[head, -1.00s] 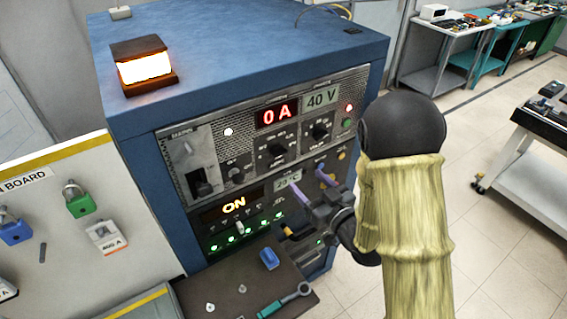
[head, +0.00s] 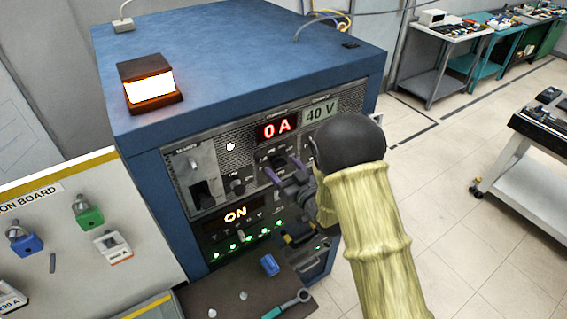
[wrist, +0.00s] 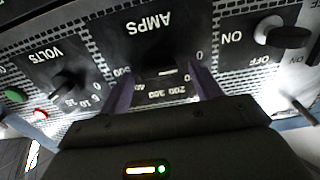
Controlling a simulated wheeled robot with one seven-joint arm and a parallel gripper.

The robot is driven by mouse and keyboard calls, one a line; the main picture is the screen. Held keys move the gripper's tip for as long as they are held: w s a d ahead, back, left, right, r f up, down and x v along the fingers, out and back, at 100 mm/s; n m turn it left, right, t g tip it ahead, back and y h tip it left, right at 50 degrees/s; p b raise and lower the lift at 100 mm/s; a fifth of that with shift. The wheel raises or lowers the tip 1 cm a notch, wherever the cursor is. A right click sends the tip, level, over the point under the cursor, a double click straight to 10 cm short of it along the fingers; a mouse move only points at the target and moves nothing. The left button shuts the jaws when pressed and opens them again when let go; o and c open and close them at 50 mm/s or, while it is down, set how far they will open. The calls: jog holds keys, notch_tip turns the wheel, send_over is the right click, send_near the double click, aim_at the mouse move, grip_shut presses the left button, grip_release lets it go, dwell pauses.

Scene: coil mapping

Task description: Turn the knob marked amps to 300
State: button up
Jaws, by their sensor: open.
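The amps knob (head: 277,161) is on the upper panel of the blue cabinet, below the red display (head: 276,129) reading 0 A. In the wrist view the dark amps knob (wrist: 157,72) sits under the upside-down AMPS label, with scale numbers from 0 to 500 around it. A light mark shows on its near edge. My gripper (head: 285,172) is open in front of it, its purple fingers either side of the knob. In the wrist view my gripper (wrist: 160,85) straddles the knob; I cannot tell whether the fingers touch it.
The volts knob (wrist: 62,83) is beside the amps knob, and an ON/OFF switch (wrist: 285,35) is on the other side. A lit lamp (head: 150,85) stands on the cabinet (head: 230,50). A shelf (head: 215,297) with small tools juts out below. A board with padlocks stands at left.

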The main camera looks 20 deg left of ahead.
jog(key=shift+w+a, duration=0.2)
jog(key=c, duration=1)
